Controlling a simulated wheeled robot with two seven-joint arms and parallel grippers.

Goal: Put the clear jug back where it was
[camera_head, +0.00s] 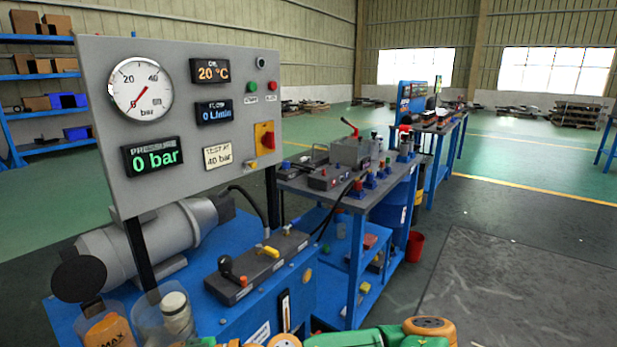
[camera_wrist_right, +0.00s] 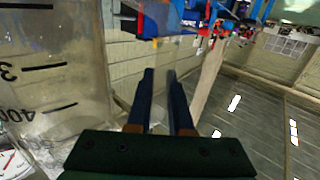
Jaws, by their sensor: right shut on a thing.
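The clear jug (camera_wrist_right: 50,75) fills the left of the right wrist view, close to the camera. It has black graduation marks, and its rim and base are cut off or unclear. My right gripper (camera_wrist_right: 160,75) shows its two dark fingers beside the jug's wall, shut on a narrow see-through part that looks like the jug's handle. In the head view a clear vessel (camera_head: 150,318) stands at the bottom left with a white capped part in or behind it. I cannot tell whether it is the same jug. My left gripper is not in view.
A blue power unit (camera_head: 215,305) carries a grey gauge panel (camera_head: 190,185) and a dark valve block (camera_head: 258,268). A blue workbench (camera_head: 375,210) holds tools. Open floor (camera_head: 510,285) lies at right.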

